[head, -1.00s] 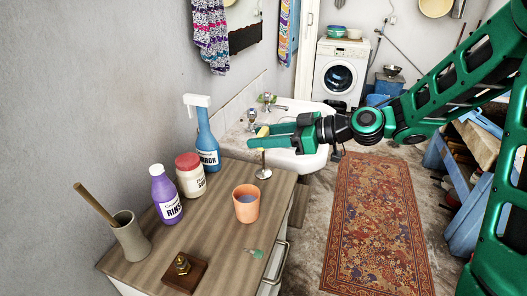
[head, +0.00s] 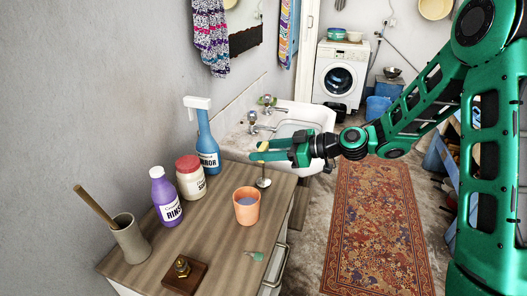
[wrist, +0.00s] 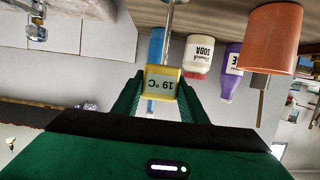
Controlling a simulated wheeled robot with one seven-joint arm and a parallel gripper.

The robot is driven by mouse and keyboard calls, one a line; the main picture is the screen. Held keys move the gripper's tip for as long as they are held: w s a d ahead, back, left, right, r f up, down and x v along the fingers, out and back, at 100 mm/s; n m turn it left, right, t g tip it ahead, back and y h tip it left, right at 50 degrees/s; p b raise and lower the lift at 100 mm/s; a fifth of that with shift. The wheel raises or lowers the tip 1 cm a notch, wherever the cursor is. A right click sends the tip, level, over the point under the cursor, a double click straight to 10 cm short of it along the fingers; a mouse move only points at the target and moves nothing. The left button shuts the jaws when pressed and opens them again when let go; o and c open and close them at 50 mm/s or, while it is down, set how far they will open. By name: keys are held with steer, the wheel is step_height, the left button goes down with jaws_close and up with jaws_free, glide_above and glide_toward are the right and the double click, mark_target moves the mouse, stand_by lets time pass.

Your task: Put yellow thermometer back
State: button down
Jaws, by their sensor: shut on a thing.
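The yellow thermometer (head: 262,147) is in the jaws of my gripper (head: 268,149), above the far right corner of the wooden counter top. In the wrist view its yellow head (wrist: 161,84) sits between both green fingers, with "19 °C" upside down. A thin metal stem (wrist: 170,15) runs from the head. In the head view a metal rod shows below the jaws, down to a small round metal disc (head: 263,183) at the counter's edge. I cannot tell whether the stem touches or enters the disc.
The counter (head: 212,243) holds an orange cup (head: 246,206), purple bottle (head: 166,197), red-lidded jar (head: 190,178), blue spray bottle (head: 207,147), grey pot (head: 130,239) and brass piece (head: 182,268). A white basin (head: 310,115) lies behind; the patterned rug (head: 378,225) is clear.

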steer(key=c, duration=1.1)
jaws_free()
steer(key=shift+f, duration=0.1)
steer(key=v, duration=1.2)
